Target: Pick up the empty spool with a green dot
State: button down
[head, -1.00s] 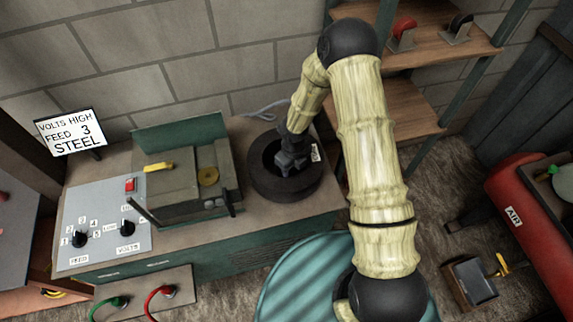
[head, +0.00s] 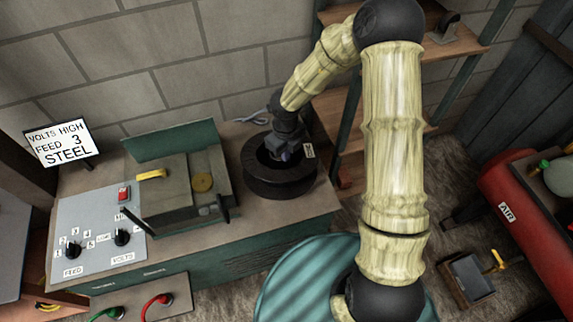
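A black spool (head: 281,184) with a dark open middle lies flat on the right end of the green machine's top in the head view. A small white label (head: 310,151) shows at its right edge. I cannot make out a green dot on it. My gripper (head: 286,155) points down at the middle of the spool, at or just above its opening. Its fingertips are small and dark against the spool, so I cannot tell whether they are open, shut or touching it. My arm reaches over from the right.
The green machine (head: 250,262) has a hinged lid, dials and a red switch left of the spool. A sign (head: 59,142) reads volts high, feed 3, steel. A block wall stands behind. Wooden shelves (head: 385,115) and a red air tank (head: 528,232) are to the right.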

notch_tip(320, 180, up, 8)
jog(key=c, duration=2.1)
grip_release()
jog(key=shift+s+d+f, duration=0.1)
jog(key=o, duration=1.7)
jog(key=shift+c, duration=0.2)
notch_tip(320, 180, up, 17)
jog(key=p, duration=0.1)
jog(key=shift+r, duration=0.2)
